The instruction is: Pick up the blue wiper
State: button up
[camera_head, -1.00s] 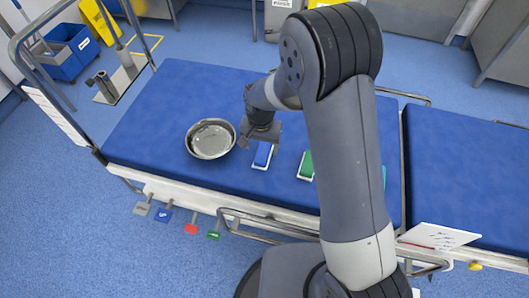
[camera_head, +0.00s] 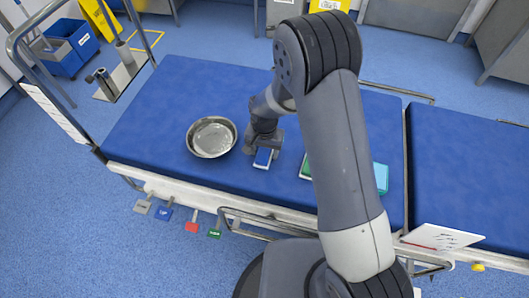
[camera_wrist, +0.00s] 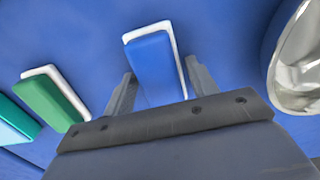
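The blue wiper (camera_head: 263,156) lies on the blue table pad, a blue block with a white edge. In the wrist view the blue wiper (camera_wrist: 156,66) sits between the two fingers, its near end inside the gap. My gripper (camera_head: 264,144) is low over its far end in the head view and hides that part. In the wrist view my gripper (camera_wrist: 160,85) is open, with a finger on each side of the wiper. Gaps show beside the wiper, and the wrist view does not show contact.
A metal bowl (camera_head: 211,137) stands close to the left of the gripper. A green wiper (camera_wrist: 50,102) and a teal block (camera_wrist: 14,122) lie on the other side. The table pad (camera_head: 160,110) is clear further left. A rail runs along the front edge.

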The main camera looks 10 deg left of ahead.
aim_at(264, 150)
jog(key=c, duration=0.8)
jog(key=shift+o, duration=0.2)
notch_tip(264, 150, up, 10)
jog(key=shift+r+p, duration=0.1)
jog(key=shift+p, duration=0.35)
jog(key=o, duration=0.6)
jog(key=shift+c, duration=0.2)
jog(key=c, duration=0.4)
